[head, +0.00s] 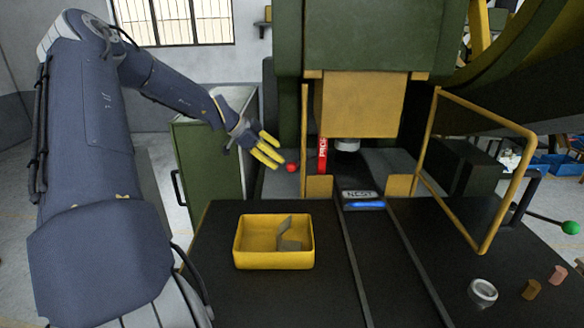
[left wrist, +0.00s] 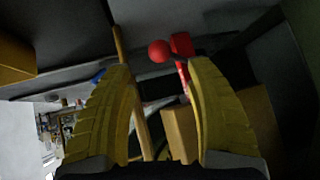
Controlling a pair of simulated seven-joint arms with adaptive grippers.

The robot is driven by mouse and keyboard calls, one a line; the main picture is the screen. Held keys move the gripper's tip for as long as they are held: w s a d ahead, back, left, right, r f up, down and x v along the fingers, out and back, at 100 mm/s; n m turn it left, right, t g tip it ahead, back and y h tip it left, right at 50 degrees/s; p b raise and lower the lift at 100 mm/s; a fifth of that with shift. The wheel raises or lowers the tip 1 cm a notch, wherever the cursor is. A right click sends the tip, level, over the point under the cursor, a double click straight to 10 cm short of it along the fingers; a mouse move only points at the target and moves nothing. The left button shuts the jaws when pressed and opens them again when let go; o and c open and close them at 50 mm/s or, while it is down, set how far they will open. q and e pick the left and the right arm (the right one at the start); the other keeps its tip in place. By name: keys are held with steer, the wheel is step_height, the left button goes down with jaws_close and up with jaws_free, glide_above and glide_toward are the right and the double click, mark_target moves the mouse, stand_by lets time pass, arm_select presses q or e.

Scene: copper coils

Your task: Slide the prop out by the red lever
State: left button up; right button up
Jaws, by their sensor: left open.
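A red ball knob (head: 291,168), the red lever's end, shows at the left side of the press, low beside the yellow post. A red upright bar with white lettering (head: 322,156) stands just right of it under the yellow press head; I cannot tell whether it is the prop. My left gripper (head: 271,151) is open and empty, its yellow fingers just left of and above the knob, apart from it in the picture. In the left wrist view the red knob (left wrist: 160,50) lies beyond and between the open fingertips, with a red block (left wrist: 181,45) beside it. My right gripper is not in view.
A yellow tray (head: 274,264) holding a grey bracket (head: 289,235) sits on the dark table. A yellow guard frame (head: 514,190) stands right of the press. A green-knobbed lever (head: 571,227) and several small cylinders lie at the right. A green cabinet (head: 207,160) stands behind the arm.

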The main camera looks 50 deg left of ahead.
mark_target(288, 164)
arm_select(q)
steer(key=shift+x, duration=4.1)
steer(key=shift+c, duration=0.5)
jaws_close()
